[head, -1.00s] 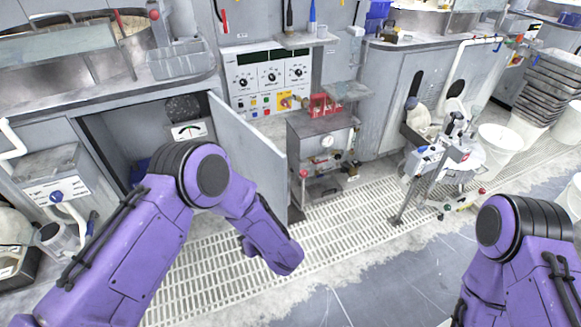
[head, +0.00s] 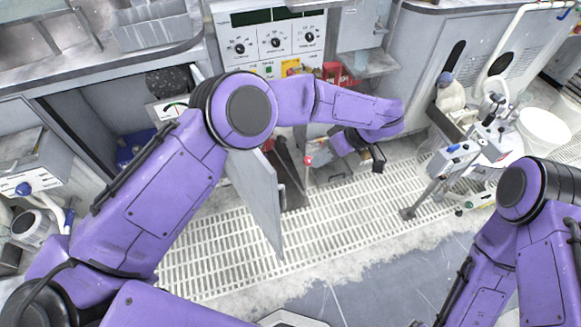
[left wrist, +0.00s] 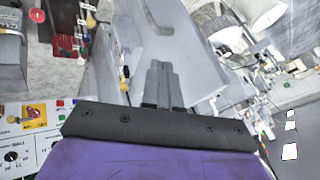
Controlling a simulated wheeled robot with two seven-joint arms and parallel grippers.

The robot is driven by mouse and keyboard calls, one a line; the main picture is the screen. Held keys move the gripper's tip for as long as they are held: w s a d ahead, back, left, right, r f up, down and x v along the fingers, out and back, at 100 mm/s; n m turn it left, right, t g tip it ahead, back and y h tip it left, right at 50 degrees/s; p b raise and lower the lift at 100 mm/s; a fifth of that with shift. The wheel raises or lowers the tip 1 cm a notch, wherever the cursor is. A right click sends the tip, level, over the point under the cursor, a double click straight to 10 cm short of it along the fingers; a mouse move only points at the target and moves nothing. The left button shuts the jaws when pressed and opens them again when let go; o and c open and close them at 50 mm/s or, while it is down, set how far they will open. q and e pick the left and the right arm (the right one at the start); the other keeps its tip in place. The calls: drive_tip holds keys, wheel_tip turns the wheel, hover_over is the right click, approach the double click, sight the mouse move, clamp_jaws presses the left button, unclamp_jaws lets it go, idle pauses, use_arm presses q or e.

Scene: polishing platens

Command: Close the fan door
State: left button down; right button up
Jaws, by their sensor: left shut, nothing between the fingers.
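The grey fan door (head: 258,200) stands open, jutting out from the cabinet over the floor grating. My left forearm crosses in front of its upper part and hides it. My left gripper (head: 376,160) is to the right of the door, apart from it, beside the small grey machine. In the left wrist view its dark fingers (left wrist: 162,84) are shut together and empty.
The open cabinet (head: 105,105) holds a gauge box (head: 172,108) and a blue item (head: 130,150). A control panel (head: 270,42) is behind my left arm. A wheeled stand (head: 455,165) and white bucket (head: 545,130) are at right.

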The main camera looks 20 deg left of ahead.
use_arm(q)
drive_tip(key=s+a+f+p, duration=0.4)
drive_tip(key=s+a+f, duration=0.1)
drive_tip(key=a+f, duration=0.2)
drive_tip(key=shift+a+f+p, duration=0.15)
drive_tip(key=shift+a+p, duration=0.15)
drive_tip(key=shift+a, duration=0.4)
use_arm(e)
drive_tip(key=r, duration=0.5)
drive_tip(key=shift+s, duration=0.35)
use_arm(q)
drive_tip(key=shift+s, duration=0.1)
